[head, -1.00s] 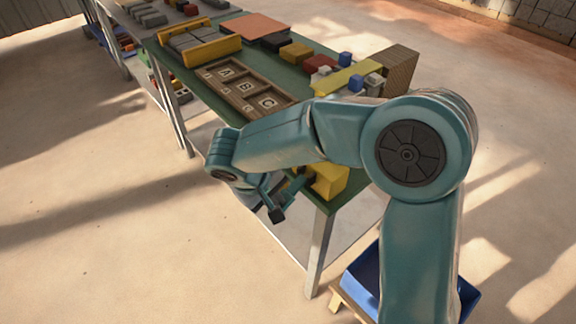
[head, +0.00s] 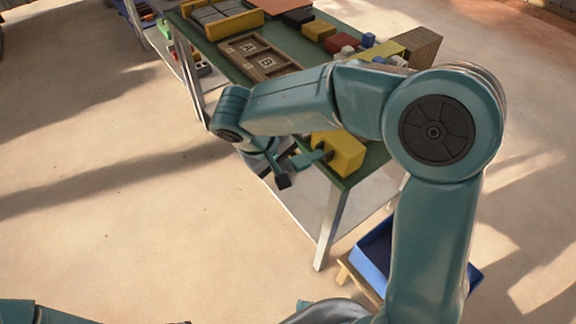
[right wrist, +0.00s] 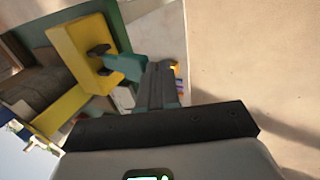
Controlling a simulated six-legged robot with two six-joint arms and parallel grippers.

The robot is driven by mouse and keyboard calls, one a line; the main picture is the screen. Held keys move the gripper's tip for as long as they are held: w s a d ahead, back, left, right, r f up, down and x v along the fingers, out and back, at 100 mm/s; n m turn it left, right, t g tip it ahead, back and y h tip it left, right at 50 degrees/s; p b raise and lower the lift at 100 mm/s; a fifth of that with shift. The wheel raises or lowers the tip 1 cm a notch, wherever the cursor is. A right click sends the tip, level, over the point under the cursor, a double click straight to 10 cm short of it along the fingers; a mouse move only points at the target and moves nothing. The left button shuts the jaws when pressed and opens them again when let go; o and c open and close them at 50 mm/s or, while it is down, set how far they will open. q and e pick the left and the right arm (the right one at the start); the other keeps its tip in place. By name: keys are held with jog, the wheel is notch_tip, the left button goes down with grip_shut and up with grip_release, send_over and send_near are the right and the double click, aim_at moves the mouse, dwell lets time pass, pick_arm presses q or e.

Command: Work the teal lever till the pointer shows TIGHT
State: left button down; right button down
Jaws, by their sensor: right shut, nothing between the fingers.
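The teal lever (head: 309,158) sticks out from the side of a yellow block (head: 342,152) at the near corner of the green table. It also shows in the right wrist view (right wrist: 127,66), beside black knobs on the yellow face. My right gripper (head: 283,180) is shut and empty, beside the outer end of the lever. In the right wrist view its fingers (right wrist: 157,84) are together, close to the lever's end; I cannot tell whether they touch it. The pointer and the word TIGHT cannot be made out. My left gripper is out of view.
The green table (head: 222,56) carries a wooden tray with letter tiles (head: 257,57), a yellow-sided holder (head: 220,20) and several coloured blocks. A blue bin (head: 373,250) stands low beside the near table leg. The floor left of the table is clear.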

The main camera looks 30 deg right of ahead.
jog(key=p+v, duration=0.1)
jog(key=v, duration=0.7)
jog(key=shift+a, duration=0.15)
jog(key=shift+w, duration=0.1)
dwell(0.4)
